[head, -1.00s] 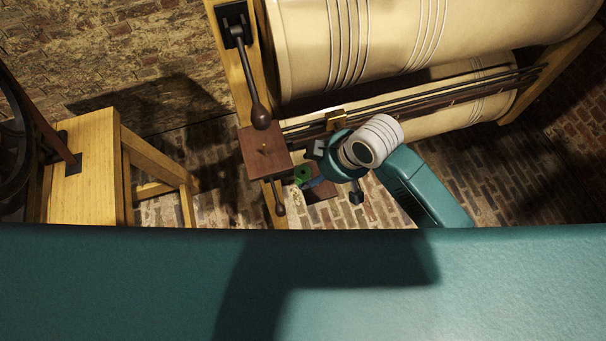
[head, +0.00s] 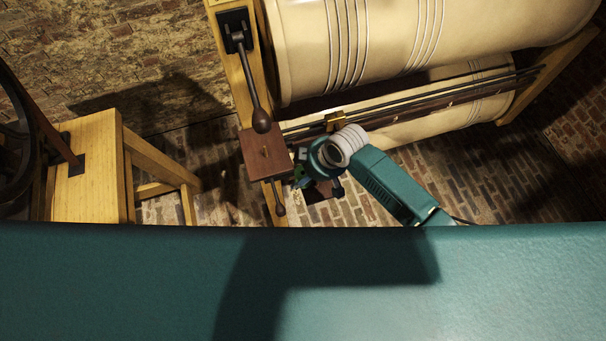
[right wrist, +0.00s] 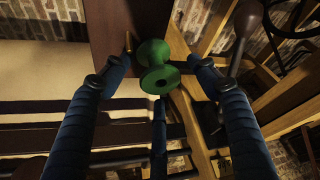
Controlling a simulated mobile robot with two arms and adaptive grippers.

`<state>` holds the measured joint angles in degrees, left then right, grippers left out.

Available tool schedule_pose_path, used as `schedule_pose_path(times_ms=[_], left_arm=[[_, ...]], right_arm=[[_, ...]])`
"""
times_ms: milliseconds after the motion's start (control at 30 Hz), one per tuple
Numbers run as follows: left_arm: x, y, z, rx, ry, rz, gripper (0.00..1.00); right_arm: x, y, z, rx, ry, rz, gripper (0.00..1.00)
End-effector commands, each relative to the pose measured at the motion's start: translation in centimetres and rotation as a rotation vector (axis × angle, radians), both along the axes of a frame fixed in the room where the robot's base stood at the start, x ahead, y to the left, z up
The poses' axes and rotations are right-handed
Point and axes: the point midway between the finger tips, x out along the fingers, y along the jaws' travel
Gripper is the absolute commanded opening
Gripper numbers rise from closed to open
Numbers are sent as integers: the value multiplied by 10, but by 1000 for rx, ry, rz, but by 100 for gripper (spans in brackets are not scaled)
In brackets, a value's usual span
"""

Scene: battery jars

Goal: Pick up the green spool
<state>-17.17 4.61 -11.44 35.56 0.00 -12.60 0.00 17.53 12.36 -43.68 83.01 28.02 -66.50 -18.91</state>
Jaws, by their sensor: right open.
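The green spool (right wrist: 158,66) shows near the middle of the right wrist view, one flanged end facing the camera. It sits close to the brown wooden block. My right gripper (right wrist: 160,75) has its blue fingers spread around the spool, one on each side and another below it. The gripper is open, and I cannot tell whether any finger touches the spool. In the head view my right gripper (head: 308,170) is beside the wooden block, and the spool is almost fully hidden there. My left gripper is not in view.
The brown wooden block (head: 265,153) is on a wooden post with a dark ball-ended lever (head: 256,95) above it. Large cream rollers (head: 400,45) and dark rails (head: 430,100) lie behind my right arm. A wooden stand (head: 90,165) is at left. Brick floor shows between.

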Motion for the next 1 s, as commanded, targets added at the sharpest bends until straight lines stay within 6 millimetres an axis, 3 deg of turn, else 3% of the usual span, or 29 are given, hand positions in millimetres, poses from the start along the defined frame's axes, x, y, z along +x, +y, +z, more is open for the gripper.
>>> schedule_pose_path(times_ms=[367, 533, 867, 1000], left_arm=[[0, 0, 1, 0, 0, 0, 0], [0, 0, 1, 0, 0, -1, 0], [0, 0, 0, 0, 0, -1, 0], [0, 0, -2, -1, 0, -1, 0]], right_arm=[[2, 3, -10, 0, -2, 0, 58], [2, 3, -10, -1, -1, 1, 24], [2, 3, -7, 0, -2, 0, 19], [4, 3, 9, 1, -5, 2, 19]])
